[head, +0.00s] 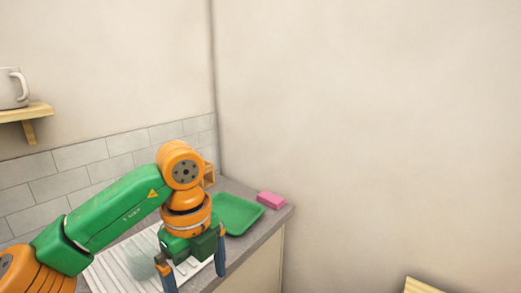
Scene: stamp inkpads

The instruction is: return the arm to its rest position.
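My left arm, green and orange, comes in from the left and bends down over the counter. My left gripper (195,271) points down with its two blue-grey fingers apart. Only the white ribbed surface (112,273) of the counter's drainboard shows between them. A green tray (238,214) lies on the counter just beyond the gripper, partly hidden by it. A pink block (270,200) sits to the right of the tray, near the counter's corner. My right gripper is not in view.
A translucent cup-like object (142,267) stands on the drainboard, left of the gripper. A small wooden item (209,175) is partly hidden behind the arm. A wall shelf (28,113) holds a mug (12,90). A pale wooden edge (424,286) shows at bottom right.

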